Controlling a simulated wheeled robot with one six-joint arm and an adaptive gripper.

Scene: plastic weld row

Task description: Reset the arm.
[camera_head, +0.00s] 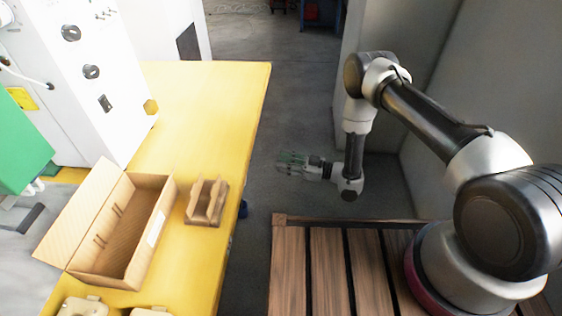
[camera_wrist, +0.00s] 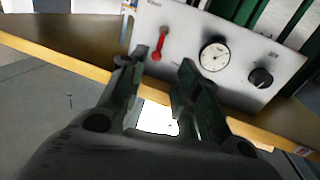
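My arm reaches out to the right of the yellow table in the head view, bent down at the elbow. My gripper (camera_head: 287,163) hangs over the grey floor in the gap beside the table, pointing left toward the table. In the wrist view my gripper (camera_wrist: 165,66) has its two dark fingers apart, with nothing seen held between the tips. A bright white patch (camera_wrist: 158,118) shows between the finger bases; I cannot tell what it is.
The yellow table (camera_head: 215,100) carries an open cardboard box (camera_head: 125,230), empty inside, and a tan slotted part (camera_head: 206,202). White machines stand behind. A grey panel (camera_wrist: 215,85) with gauge, red lever and knob shows beyond the fingers. A wooden slatted deck (camera_head: 325,270) lies below my arm.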

